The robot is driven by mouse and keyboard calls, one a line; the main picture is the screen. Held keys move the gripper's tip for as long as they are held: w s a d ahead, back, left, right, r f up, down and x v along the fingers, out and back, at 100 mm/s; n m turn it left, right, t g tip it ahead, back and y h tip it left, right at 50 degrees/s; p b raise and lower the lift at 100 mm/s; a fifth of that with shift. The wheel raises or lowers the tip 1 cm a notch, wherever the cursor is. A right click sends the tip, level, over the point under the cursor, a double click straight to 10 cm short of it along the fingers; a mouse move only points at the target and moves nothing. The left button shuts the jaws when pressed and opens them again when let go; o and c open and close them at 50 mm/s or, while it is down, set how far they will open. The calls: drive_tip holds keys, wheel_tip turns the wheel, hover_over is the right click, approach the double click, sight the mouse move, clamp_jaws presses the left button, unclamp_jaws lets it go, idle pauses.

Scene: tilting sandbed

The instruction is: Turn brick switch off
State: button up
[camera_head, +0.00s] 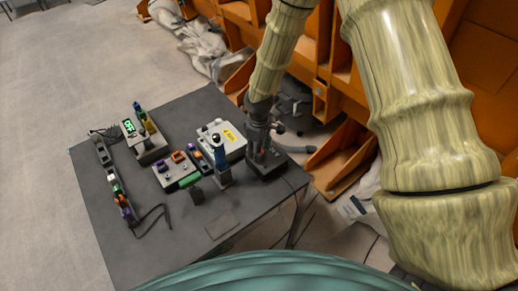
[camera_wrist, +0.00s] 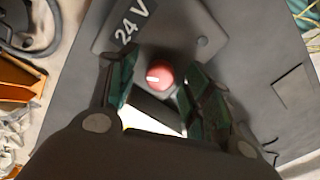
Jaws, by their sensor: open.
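A round red knob (camera_wrist: 160,74) with a white pointer mark sits on a dark grey plate (camera_wrist: 185,30) labelled "24 V". In the head view my gripper (camera_head: 262,135) is over a dark box (camera_head: 266,167) at the table's right edge. The knob is not clear there.
The dark table (camera_head: 110,222) carries a white box with a yellow label (camera_head: 222,142), a blue-handled device (camera_head: 221,170), a purple-and-orange connector block (camera_head: 176,170) and a box with a green display (camera_head: 143,143). The near table area is mostly free. Orange racks (camera_head: 350,155) stand behind.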

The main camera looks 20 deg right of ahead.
wheel_tip(320, 180, up, 12)
idle(0.6)
idle(0.5)
